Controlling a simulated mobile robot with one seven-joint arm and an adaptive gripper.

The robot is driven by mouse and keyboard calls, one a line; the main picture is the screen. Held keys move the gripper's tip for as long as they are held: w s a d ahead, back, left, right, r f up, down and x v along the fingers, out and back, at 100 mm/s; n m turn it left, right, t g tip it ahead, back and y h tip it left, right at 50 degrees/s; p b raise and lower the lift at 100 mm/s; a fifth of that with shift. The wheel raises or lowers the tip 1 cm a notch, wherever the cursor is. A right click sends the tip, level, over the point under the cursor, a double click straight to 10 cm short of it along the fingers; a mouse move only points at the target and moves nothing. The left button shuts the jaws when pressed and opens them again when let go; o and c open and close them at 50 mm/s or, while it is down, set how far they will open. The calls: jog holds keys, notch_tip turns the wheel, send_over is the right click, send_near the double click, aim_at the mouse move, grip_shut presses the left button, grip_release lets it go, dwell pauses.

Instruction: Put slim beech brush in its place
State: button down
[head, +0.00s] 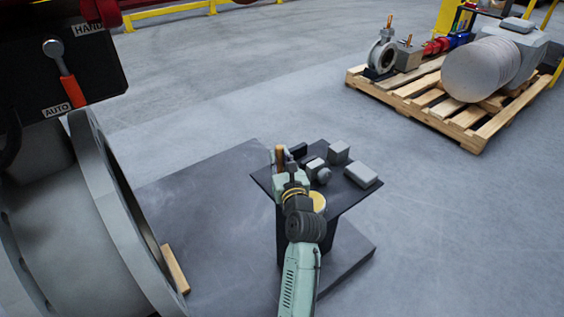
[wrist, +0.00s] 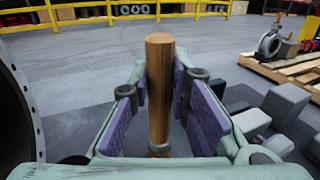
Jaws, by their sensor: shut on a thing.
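The slim beech brush shows as an upright round brown wooden handle (wrist: 160,92) in the wrist view, with a grey band low on it. In the head view its wooden end (head: 280,155) shows just beyond my gripper (head: 289,165). My gripper is shut on the handle, with a purple pad on either side of it. The gripper is over the left part of a small dark table (head: 347,200). The brush's lower end is hidden, and I cannot tell whether it touches the table. No marked place for the brush can be made out.
A large flanged grey body (head: 105,200) stands at left. A loaded pallet (head: 420,103) stands far right. Open floor lies beyond.

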jog(key=shift+r, duration=0.15)
jog(key=c, duration=1.9)
grip_release()
jog(key=shift+c, duration=0.2)
jog(key=o, duration=0.4)
